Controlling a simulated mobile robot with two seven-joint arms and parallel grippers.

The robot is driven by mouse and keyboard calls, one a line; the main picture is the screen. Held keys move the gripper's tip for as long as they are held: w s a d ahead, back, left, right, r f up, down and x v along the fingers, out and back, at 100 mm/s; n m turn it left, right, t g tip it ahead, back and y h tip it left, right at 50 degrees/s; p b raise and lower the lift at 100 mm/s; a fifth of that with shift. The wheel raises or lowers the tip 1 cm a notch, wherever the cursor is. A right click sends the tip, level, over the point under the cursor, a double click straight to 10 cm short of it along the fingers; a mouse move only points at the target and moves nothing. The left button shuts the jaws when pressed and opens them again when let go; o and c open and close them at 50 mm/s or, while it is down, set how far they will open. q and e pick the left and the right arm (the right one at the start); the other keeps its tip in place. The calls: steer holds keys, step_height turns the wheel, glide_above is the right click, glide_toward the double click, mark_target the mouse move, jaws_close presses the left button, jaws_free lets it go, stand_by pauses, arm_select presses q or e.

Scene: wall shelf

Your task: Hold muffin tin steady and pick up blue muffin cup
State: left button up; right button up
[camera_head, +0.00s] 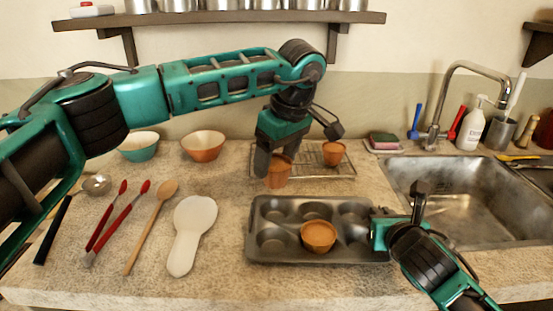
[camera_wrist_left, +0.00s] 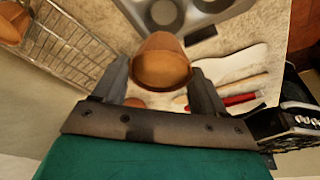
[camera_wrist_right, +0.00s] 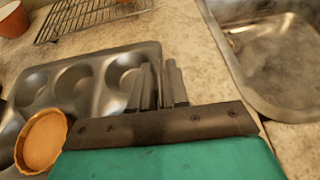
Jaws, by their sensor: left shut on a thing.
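The grey muffin tin (camera_head: 283,208) lies on the counter, with one orange-brown cup (camera_head: 318,236) in a front-row well. My left gripper (camera_head: 276,163) is shut on another orange-brown cup (camera_head: 278,178), held upright between the tin and the wire rack. This held cup also shows between the fingers in the left wrist view (camera_wrist_left: 162,62). My right gripper (camera_head: 378,228) is at the tin's right edge; in the right wrist view its close-set fingers (camera_wrist_right: 159,85) straddle the rim. A third orange-brown cup (camera_head: 333,153) stands on the rack. No blue cup is visible.
The wire rack (camera_head: 312,170) lies behind the tin. The sink (camera_head: 465,205) is at right. A white spoon rest (camera_head: 193,230), wooden spoon (camera_head: 150,228) and red-handled utensils lie left. Two bowls (camera_head: 203,146) (camera_head: 138,146) stand at the back, below a wall shelf (camera_head: 220,17).

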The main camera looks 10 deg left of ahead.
steer(key=o, duration=0.4)
